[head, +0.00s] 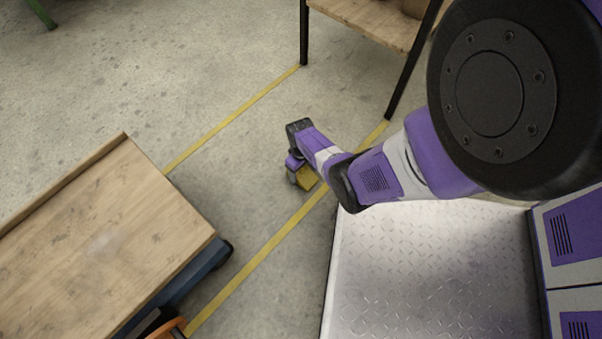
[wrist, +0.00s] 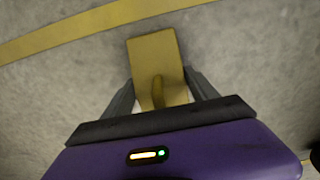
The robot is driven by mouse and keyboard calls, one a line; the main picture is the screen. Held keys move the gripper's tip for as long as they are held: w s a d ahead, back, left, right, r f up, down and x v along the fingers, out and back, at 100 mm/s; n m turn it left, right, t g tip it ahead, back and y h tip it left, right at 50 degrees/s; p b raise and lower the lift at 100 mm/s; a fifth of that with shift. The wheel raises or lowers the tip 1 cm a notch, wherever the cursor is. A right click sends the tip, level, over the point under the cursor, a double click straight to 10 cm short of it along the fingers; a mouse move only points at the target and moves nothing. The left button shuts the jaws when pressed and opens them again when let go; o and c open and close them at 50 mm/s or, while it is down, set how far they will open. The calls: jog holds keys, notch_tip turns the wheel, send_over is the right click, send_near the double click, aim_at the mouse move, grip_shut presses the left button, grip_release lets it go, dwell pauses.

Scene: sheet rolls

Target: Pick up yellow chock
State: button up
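The yellow chock (wrist: 152,57) lies in front of my gripper (wrist: 159,76) in the wrist view. One dark finger is on each side of it, and both fingertips are very close to its sides or touching them. A darker curved mark shows on its near part. In the head view the chock (head: 307,178) shows low down beside my gripper (head: 294,177), partly hidden by my arm. Whether the fingers press on it, and whether it rests on the floor, I cannot tell.
A yellow floor line (head: 262,262) runs close by the chock. A wooden-topped cart (head: 95,240) stands at the left, and a wooden table with black legs (head: 368,18) at the top. Grey concrete floor (head: 245,175) is open between the cart and my gripper.

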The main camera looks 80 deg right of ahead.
grip_shut()
jog(key=shift+r, duration=0.1)
